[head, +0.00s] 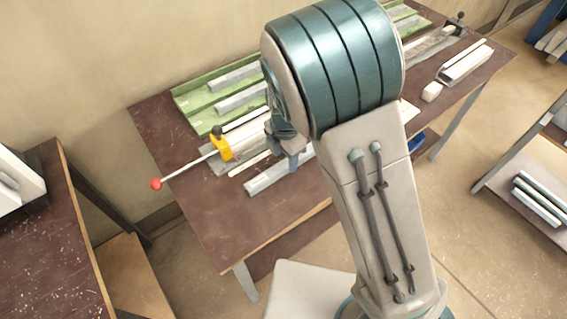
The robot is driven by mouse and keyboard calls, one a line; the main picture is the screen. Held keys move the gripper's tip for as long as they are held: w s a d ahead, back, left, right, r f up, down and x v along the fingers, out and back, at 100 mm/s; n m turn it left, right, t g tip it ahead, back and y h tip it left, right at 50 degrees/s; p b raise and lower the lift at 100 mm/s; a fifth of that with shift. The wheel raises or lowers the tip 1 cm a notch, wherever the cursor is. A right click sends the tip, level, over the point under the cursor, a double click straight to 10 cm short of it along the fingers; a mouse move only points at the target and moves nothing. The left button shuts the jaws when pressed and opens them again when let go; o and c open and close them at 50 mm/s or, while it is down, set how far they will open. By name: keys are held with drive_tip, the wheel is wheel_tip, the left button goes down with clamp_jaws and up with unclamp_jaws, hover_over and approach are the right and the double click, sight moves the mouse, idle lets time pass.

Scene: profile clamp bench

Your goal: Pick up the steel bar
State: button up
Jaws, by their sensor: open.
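My gripper (287,160) points down over the brown bench (200,215), its jaws apart. A light grey metal bar (266,182) lies on the bench just under and in front of the gripper, partly hidden by it and my arm. I cannot tell whether the fingers touch it. Several similar grey bars (234,76) lie in the green tray (190,105) at the back of the bench. Which bar is steel cannot be told for sure from this view.
A clamp with a yellow body (220,147) and a red-knobbed handle (156,184) stands left of the gripper. Pale blocks (464,64) and a second clamp (456,20) are at the bench's right. The bench's front left is clear. A shelf (510,190) at right holds more bars.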

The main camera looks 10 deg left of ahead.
drive_tip(key=shift+f, duration=1.15)
clamp_jaws()
drive_tip(key=shift+r, duration=0.1)
